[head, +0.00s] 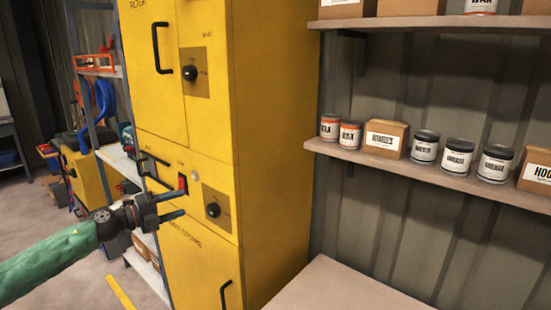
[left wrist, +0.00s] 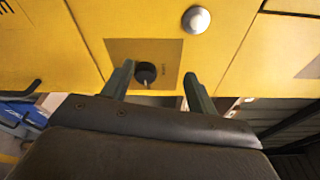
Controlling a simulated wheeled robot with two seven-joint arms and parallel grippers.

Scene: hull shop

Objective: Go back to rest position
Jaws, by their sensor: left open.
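My left gripper (head: 182,204) is in front of the yellow cabinet (head: 275,150), on a green-sleeved arm coming in from the left. Its two fingers are apart with nothing between them. In the left wrist view, the open fingers (left wrist: 158,75) point at the yellow cabinet front. A black knob (left wrist: 146,73) on a brownish plate shows between them, close to the left finger. I cannot tell whether any finger touches the cabinet. My right gripper is not in view.
The cabinet has black handles (head: 162,48), an upper knob (head: 190,73) and a red switch (head: 183,183). A wall shelf (head: 400,165) with cans and boxes is at right, above a pale bench top (head: 335,288).

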